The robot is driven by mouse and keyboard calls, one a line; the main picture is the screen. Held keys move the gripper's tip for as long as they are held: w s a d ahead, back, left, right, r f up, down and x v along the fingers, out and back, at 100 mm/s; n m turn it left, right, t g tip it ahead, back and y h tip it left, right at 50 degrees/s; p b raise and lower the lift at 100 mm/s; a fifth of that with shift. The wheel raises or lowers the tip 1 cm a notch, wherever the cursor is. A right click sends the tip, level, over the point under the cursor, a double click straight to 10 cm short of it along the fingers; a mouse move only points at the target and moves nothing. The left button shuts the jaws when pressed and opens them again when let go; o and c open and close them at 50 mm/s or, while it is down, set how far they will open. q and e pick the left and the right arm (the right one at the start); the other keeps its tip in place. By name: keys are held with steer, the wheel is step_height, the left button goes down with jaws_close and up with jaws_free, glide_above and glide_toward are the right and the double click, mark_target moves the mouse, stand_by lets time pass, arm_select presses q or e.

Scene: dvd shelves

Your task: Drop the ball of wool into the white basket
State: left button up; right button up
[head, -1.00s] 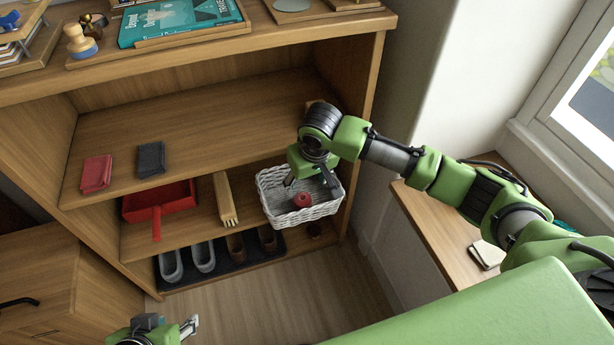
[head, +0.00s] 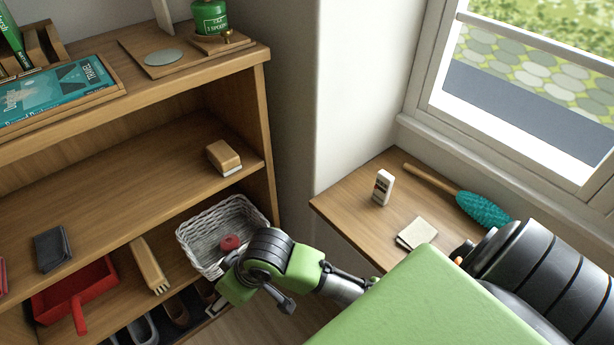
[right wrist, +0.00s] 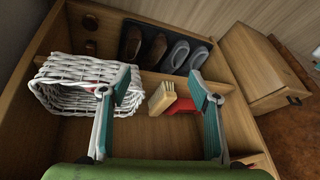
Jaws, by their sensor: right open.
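The small red ball of wool (head: 230,243) lies inside the white basket (head: 198,262), towards its near right side in the head view. The white wicker basket stands on the shelf below the wooden block brush and also shows at the left in the right wrist view (right wrist: 72,100). A little red shows there behind the near finger. My right gripper (right wrist: 163,90) is open and empty, its fingers apart in front of the shelves and next to the basket. In the head view my right wrist covers the basket's near right corner. My left gripper is out of view.
A wooden brush (head: 150,266) and red dustpan (head: 78,294) lie left of the basket. A block brush (head: 224,157) sits on the shelf above. Shoes (head: 176,312) stand below. The side table (head: 345,222) holds a white box (head: 383,187) and a teal duster (head: 484,209).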

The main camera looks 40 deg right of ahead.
steer(key=s+d+m+h, duration=0.1)
steer(key=s+d+h, duration=0.2)
steer(key=s+d, duration=0.9)
steer(key=shift+s+d+f+m, duration=0.2)
steer(key=shift+f+m, duration=0.2)
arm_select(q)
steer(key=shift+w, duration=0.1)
